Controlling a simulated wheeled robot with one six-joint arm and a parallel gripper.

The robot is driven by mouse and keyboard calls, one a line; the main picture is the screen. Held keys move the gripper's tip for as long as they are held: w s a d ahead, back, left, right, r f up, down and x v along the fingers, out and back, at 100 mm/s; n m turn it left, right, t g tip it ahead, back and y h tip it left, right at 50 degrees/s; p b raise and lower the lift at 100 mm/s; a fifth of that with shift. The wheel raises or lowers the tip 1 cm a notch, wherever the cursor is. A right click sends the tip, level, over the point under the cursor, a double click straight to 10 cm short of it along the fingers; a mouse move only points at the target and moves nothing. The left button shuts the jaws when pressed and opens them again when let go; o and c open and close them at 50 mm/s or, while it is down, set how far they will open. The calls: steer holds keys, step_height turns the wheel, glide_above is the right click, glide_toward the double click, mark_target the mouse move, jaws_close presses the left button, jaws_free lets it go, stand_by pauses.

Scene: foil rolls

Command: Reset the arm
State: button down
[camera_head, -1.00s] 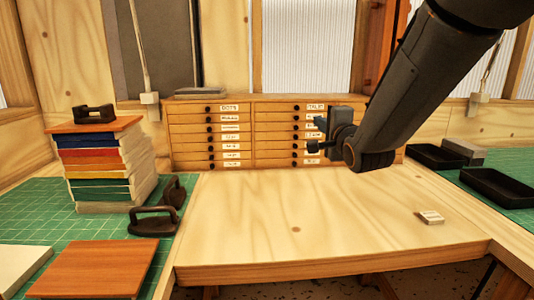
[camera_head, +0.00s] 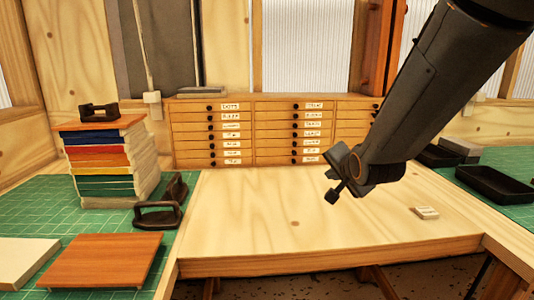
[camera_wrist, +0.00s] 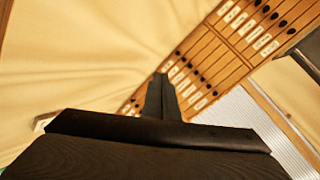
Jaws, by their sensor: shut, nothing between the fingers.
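My gripper (camera_head: 332,183) is at the end of my dark arm, which comes in from the upper right in the head view. It is above the right part of the wooden bench top (camera_head: 260,225), in front of the drawer cabinet (camera_head: 215,140). In the wrist view my gripper (camera_wrist: 160,95) shows as dark fingers close together, shut with nothing between them. Beyond them the wrist view shows the cabinet drawers (camera_wrist: 245,30), tilted, and pale wood. The far end of the fingers is small in the head view.
A stack of books (camera_head: 105,165) stands at left on a green mat, with dark handled weights (camera_head: 158,215) beside it. A brown board (camera_head: 105,260) lies in front. Black trays (camera_head: 495,185) are at right. A small pale block (camera_head: 425,212) lies on the bench top, otherwise mostly clear.

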steer(key=s+d+f+n+g, duration=0.1)
steer(key=s+f+n+g, duration=0.5)
steer(key=s, duration=0.5)
steer(key=s+d+f+n+g, duration=0.1)
steer(key=s+f+n+g, duration=0.25)
steer(key=s+f, duration=0.55)
steer(key=s+f+g+b, duration=0.2)
steer(key=s+f+b, duration=0.3)
steer(key=f+b, duration=0.3)
steer(key=shift+s+a+n+h+b, duration=0.4)
steer(key=shift+n+b, duration=0.05)
steer(key=shift+b, duration=0.05)
steer(key=shift+g, duration=0.25)
